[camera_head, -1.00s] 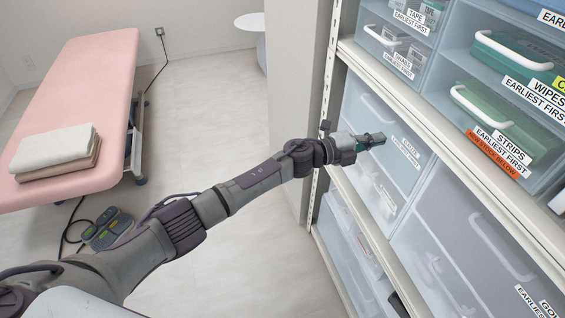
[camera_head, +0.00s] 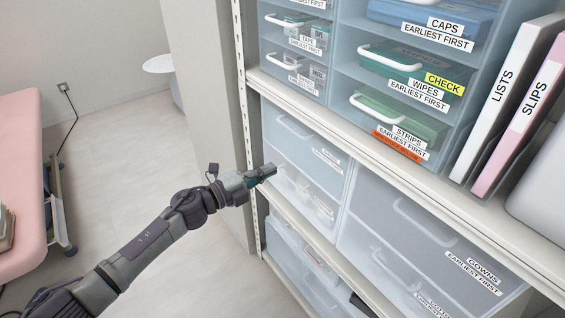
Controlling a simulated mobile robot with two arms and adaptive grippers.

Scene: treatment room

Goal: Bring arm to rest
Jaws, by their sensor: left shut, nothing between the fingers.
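My left arm comes in from the lower left and reaches up and to the right. My left gripper (camera_head: 266,173) is shut and empty at the end of it. It appears in front of the upper left clear drawer (camera_head: 296,139) of the shelf unit. I cannot tell whether it touches the drawer front. My right gripper is out of view.
The shelf unit (camera_head: 449,187) holds labelled bins, including green strips (camera_head: 400,120) and wipes boxes, and white and pink binders (camera_head: 507,95). A gowns drawer (camera_head: 418,225) sits low. A pink couch (camera_head: 19,150) stands left. The floor (camera_head: 110,165) between is clear.

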